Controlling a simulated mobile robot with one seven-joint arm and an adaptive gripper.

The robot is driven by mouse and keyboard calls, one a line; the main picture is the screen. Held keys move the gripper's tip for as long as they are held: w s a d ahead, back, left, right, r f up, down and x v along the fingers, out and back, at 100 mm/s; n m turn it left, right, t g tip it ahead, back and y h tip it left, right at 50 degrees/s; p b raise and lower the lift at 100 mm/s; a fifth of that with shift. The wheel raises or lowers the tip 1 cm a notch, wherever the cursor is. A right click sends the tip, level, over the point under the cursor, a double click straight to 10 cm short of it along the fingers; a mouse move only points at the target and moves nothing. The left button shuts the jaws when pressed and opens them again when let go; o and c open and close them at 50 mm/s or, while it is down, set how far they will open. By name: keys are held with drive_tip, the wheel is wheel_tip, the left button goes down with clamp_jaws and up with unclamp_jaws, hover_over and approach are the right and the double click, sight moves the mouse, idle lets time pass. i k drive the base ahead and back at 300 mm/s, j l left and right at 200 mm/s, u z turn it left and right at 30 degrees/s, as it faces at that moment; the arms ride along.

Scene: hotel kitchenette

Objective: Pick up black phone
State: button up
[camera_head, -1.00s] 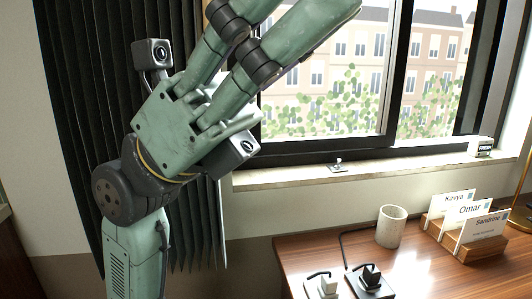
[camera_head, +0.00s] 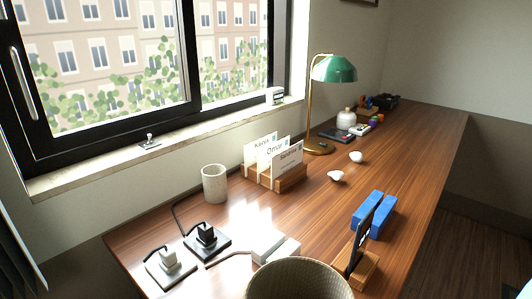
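A thin, dark, upright slab that looks like a black phone (camera_head: 361,240) leans in a small wooden stand (camera_head: 363,271) at the front right of the wooden desk. It is seen nearly edge-on, so its face is hard to make out. Another dark flat item (camera_head: 336,135) lies near the lamp at the back; I cannot tell whether it is a phone. My gripper is not in view. A small greenish patch at the bottom right corner may be part of my arm.
Blue blocks (camera_head: 380,206) stand right behind the phone stand. A round woven basket (camera_head: 299,280) and white boxes (camera_head: 268,246) are to its left. Chargers (camera_head: 206,238), a cup (camera_head: 215,184), a card holder (camera_head: 291,179) and a green lamp (camera_head: 335,70) stand farther off. The desk's right side is mostly clear.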

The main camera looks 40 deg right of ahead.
sight(361, 234)
drive_tip(key=k+z, duration=0.35)
drive_tip(key=k+l+z, duration=0.1)
drive_tip(key=z, duration=0.3)
drive_tip(key=k+l+z, duration=0.35)
drive_tip(key=j, duration=0.1)
